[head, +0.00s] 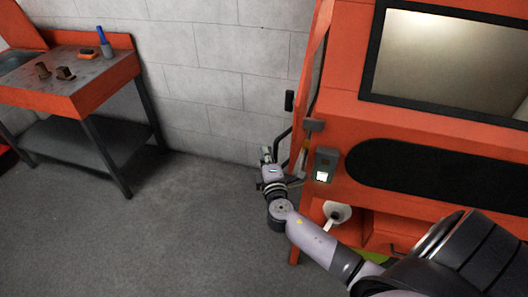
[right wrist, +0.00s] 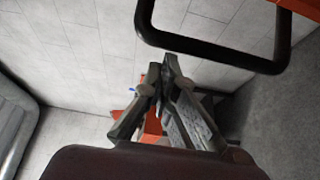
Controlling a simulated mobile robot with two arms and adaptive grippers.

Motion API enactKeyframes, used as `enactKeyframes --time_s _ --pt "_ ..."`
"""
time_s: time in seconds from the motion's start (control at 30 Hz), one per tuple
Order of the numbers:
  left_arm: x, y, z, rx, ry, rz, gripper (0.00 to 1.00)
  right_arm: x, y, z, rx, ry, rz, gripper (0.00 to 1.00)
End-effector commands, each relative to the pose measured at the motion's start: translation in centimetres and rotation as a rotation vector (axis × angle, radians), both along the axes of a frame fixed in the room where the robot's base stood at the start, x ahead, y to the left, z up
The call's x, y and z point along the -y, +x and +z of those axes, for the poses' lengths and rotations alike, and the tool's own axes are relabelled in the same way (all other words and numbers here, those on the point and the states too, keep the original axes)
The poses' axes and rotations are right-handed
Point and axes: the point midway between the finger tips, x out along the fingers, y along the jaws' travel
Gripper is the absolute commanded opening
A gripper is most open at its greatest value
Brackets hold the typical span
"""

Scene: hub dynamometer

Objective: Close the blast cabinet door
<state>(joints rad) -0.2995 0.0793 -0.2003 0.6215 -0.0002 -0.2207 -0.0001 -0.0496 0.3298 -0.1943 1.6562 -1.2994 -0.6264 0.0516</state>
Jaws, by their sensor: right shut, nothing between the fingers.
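The blast cabinet (head: 345,75) is the large orange box at the right in the head view, with a framed window and a black oval panel. Its door (head: 314,60) shows almost edge-on at the cabinet's left side and seems to stand ajar; how far is hard to tell. A black bar handle (head: 283,135) sticks out from the door. It also shows as a black loop in the right wrist view (right wrist: 210,50). My right gripper (head: 266,154) is shut and empty beside the handle, its fingertips (right wrist: 161,70) apart from the bar. My left gripper is out of view.
An orange workbench (head: 100,92) with a blue-handled brush and small dark parts stands at the left by the grey block wall (head: 215,60). A small control box (head: 325,165) sits on the cabinet front. The floor between bench and cabinet is clear.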

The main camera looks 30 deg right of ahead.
Motion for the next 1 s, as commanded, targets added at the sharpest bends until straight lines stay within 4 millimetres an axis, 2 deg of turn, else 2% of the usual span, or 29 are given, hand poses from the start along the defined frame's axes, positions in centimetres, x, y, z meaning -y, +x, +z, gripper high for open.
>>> enactKeyframes --time_s 0.1,0.27,0.5,1.0 --pt "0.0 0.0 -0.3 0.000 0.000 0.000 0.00 0.6 -0.7 -0.3 -0.002 -0.002 0.007 0.00" --pt "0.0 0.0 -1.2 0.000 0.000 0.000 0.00 2.6 -3.2 -0.7 -0.003 -0.003 0.041 0.00" --pt "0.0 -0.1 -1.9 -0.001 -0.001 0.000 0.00 4.0 -5.8 -0.2 -0.001 -0.003 0.102 0.00" --pt "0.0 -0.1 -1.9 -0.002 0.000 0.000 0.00 4.5 -6.0 -0.1 -0.002 -0.004 0.102 0.00"
